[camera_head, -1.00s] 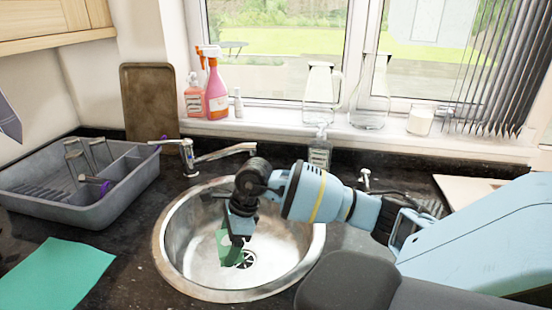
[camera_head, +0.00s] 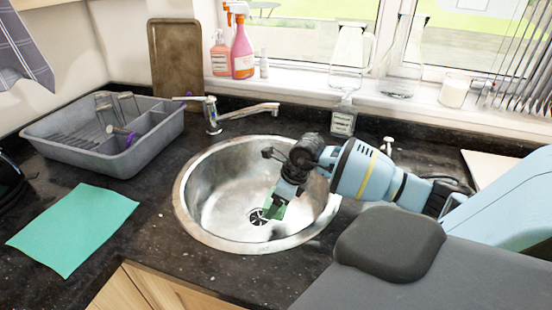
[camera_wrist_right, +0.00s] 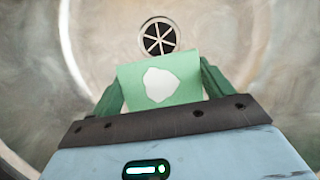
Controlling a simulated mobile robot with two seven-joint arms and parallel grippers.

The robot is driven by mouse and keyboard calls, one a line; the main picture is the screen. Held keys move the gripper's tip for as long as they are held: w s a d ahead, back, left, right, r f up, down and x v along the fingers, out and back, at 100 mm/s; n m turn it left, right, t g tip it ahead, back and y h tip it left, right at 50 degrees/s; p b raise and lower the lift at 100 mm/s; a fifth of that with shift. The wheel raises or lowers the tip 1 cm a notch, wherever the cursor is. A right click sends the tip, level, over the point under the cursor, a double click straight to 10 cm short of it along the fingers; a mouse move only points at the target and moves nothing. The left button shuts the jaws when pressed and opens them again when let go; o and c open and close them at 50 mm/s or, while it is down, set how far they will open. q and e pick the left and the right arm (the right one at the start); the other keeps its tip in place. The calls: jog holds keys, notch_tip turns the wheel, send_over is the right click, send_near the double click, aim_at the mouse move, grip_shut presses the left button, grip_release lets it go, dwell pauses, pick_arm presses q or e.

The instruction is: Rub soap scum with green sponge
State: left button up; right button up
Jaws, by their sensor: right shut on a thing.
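My right gripper (camera_head: 281,200) reaches down into the round steel sink (camera_head: 214,196) from the right. It is shut on the green sponge (camera_head: 276,211), which is held over the basin close to the drain. In the right wrist view the sponge (camera_wrist_right: 190,84) sits between the two fingers of the gripper (camera_wrist_right: 160,88) and has a white patch on its face. The drain (camera_wrist_right: 160,36) shows just beyond it. Whether the sponge touches the basin I cannot tell. Whitish smears mark the basin wall; I cannot tell whether they are soap scum. My left gripper is not in view.
A tap (camera_head: 240,112) stands behind the sink. A grey dish rack (camera_head: 75,152) and a flat green cloth (camera_head: 75,225) lie on the dark counter at left. Spray bottles (camera_head: 242,50) and glass jugs (camera_head: 347,55) line the sill. A soap bottle (camera_head: 342,122) stands behind the sink.

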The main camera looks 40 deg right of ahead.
notch_tip(320, 180, down, 3)
jog(key=shift+f+b, duration=0.1)
jog(key=shift+b, duration=0.5)
jog(key=shift+f+b, duration=0.3)
jog(key=shift+f, duration=0.25)
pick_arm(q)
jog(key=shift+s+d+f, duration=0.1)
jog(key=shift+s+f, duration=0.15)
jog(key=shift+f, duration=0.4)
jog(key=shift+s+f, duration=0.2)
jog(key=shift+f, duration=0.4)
pick_arm(e)
jog(key=shift+f, duration=0.1)
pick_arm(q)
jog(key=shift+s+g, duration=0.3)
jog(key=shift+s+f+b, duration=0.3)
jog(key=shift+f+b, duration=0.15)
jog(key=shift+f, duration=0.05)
pick_arm(e)
jog(key=shift+f, duration=0.65)
